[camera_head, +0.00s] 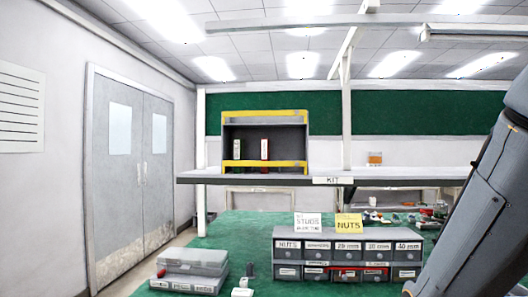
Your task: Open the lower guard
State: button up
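A dark grey open-fronted box (290,140) with yellow trim stands on the shelf. A yellow bar (285,164) runs across the bottom of its front and looks like the lower guard; it lies across the opening. A second yellow bar (265,115) runs along the top. Behind the lower bar stand a narrow green-and-white item (238,147) and a narrow red-and-white item (264,147). My arm fills the right edge of the view, well apart from the box. My gripper is not in view.
The shelf (410,178) bears a "KIT" label. Below it, a green worktop (235,250) holds a labelled drawer unit (345,259), grey cases (192,268) at left and small parts at right. A white post (346,125) rises right of the box. Grey double doors (133,170) stand at left.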

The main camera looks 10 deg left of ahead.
aim_at(296, 163)
jog(key=u, duration=0.15)
jog(key=i, duration=1.7)
jog(key=z, duration=0.65)
